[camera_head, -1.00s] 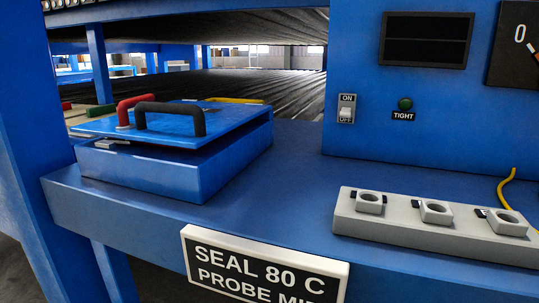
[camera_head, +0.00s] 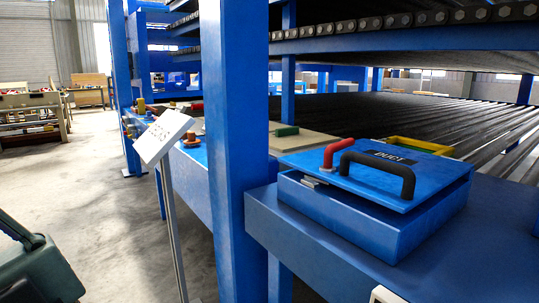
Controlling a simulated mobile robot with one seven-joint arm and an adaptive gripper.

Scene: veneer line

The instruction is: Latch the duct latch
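A blue duct box (camera_head: 345,218) sits on a blue ledge. Its blue lid (camera_head: 331,180) bears a black label (camera_head: 390,156) reading DUCT. A dark gap shows between lid and box along the front right, so the lid does not look flush. A black handle (camera_head: 378,162) arches over the lid. A red bent handle (camera_head: 329,153) stands up beside it at the lid's left edge. Small grey metal pieces (camera_head: 313,183) show below the red handle; whether they are engaged I cannot tell. My gripper is not in view.
A blue upright post (camera_head: 228,130) stands left of the box. A white tilted panel (camera_head: 164,135) on a thin stand is further left. A dark green case (camera_head: 35,265) fills the lower left corner. Dark rollers (camera_head: 420,125) lie behind. Open concrete floor (camera_head: 90,185) is at left.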

